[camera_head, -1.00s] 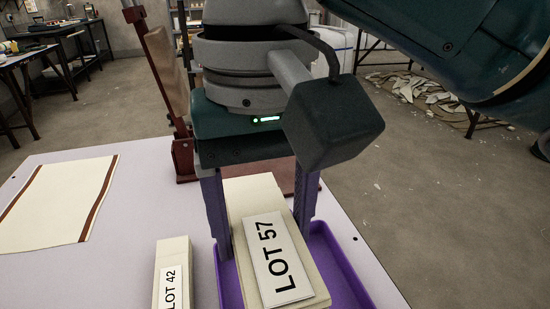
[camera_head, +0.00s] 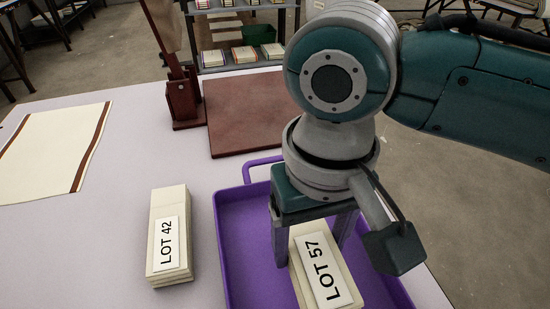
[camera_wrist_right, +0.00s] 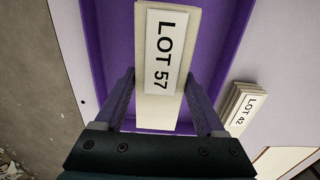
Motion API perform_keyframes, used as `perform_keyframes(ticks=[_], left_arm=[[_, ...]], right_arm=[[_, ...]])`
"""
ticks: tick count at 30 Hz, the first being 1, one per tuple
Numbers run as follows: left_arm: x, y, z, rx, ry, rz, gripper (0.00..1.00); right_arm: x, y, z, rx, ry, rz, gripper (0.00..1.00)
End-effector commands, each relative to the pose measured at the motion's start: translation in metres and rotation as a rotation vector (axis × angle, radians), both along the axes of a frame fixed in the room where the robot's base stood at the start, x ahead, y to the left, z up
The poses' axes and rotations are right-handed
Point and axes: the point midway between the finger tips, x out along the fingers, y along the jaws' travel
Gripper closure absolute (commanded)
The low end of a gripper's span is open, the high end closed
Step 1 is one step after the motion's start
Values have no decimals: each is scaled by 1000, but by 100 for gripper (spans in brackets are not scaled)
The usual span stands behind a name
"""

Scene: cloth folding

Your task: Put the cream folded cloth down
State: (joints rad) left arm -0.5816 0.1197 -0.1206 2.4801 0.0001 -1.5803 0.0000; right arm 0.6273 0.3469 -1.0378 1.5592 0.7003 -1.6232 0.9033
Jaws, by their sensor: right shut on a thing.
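The cream folded cloth (camera_head: 322,271) with a white LOT 57 label is between the fingers of my right gripper (camera_head: 311,250). The gripper is shut on it from both sides, pointing down. The cloth is over the purple tray (camera_head: 245,225), within its walls in the head view. I cannot tell whether its underside touches the tray floor. The wrist view shows the cloth (camera_wrist_right: 165,100) long and flat, label up, between the two fingers. The cloth's near end is cut off in the head view. My left gripper is not in view.
A cream folded stack (camera_head: 169,240) labelled LOT 42 lies on the pale table left of the tray. A flat cream cloth with brown stripes (camera_head: 55,150) lies at the far left. A red-brown board (camera_head: 246,112) lies behind the tray.

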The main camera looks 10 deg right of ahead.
Motion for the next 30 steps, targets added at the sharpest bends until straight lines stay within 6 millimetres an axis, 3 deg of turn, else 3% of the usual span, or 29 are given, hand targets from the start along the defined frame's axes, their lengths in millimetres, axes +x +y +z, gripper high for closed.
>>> perform_keyframes(ticks=[12, 24, 25, 30], left_arm=[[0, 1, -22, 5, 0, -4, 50], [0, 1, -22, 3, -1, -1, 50], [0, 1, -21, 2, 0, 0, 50], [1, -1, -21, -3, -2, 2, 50]], right_arm=[[0, 1, -52, 0, 1, 0, 87], [0, 0, -56, 1, 0, -1, 87], [0, 0, -55, 1, 0, -1, 26], [0, 0, -55, 1, 0, -1, 7]])
